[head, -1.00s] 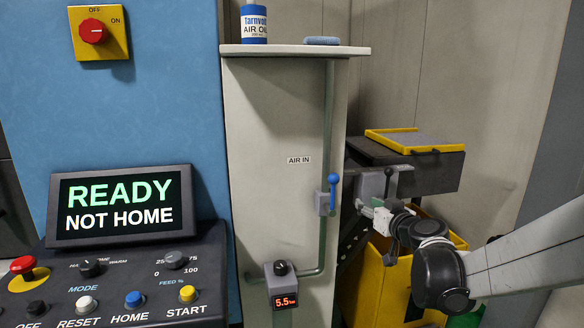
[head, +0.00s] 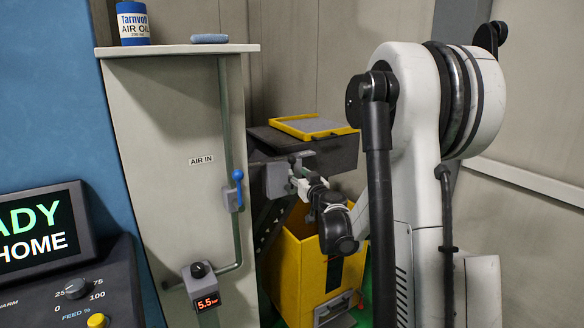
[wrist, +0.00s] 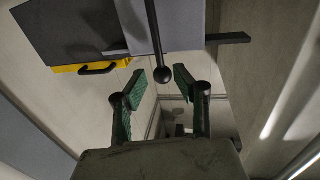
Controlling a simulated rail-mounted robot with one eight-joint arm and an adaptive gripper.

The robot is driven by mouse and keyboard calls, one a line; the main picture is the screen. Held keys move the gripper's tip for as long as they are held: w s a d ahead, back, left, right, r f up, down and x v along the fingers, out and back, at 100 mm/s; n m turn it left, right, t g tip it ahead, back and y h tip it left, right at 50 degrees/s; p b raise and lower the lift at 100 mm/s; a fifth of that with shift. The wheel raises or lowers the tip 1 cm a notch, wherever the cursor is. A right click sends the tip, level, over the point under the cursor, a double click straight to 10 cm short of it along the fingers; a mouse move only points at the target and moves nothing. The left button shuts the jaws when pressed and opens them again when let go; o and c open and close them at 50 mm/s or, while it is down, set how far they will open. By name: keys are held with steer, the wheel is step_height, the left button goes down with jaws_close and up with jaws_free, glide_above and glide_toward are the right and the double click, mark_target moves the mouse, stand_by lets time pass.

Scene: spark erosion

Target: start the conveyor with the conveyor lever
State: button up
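The conveyor lever is a dark rod with a black ball knob (wrist: 165,73) in the wrist view. It hangs from a grey box (wrist: 185,22). My gripper (wrist: 160,84) is open, with its green-padded fingers apart. In the picture the knob shows between the two fingertips; I cannot tell whether either finger touches it. In the head view the grey box (head: 276,181) sits on the near side of the dark conveyor (head: 335,155), with my gripper (head: 298,182) right beside it. The lever is small and partly hidden there.
A yellow-rimmed tray (head: 312,127) lies on the conveyor. A yellow bin (head: 302,265) stands below. A cream cabinet (head: 160,130) with a blue-handled air valve (head: 238,188) and a pressure gauge (head: 206,301) stands to the left. The control panel (head: 90,285) is at far left.

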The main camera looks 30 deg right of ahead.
mark_target(292, 165)
steer(key=x, duration=0.6)
steer(key=shift+w, duration=0.25)
steer(key=shift+c, duration=0.5)
jaws_close()
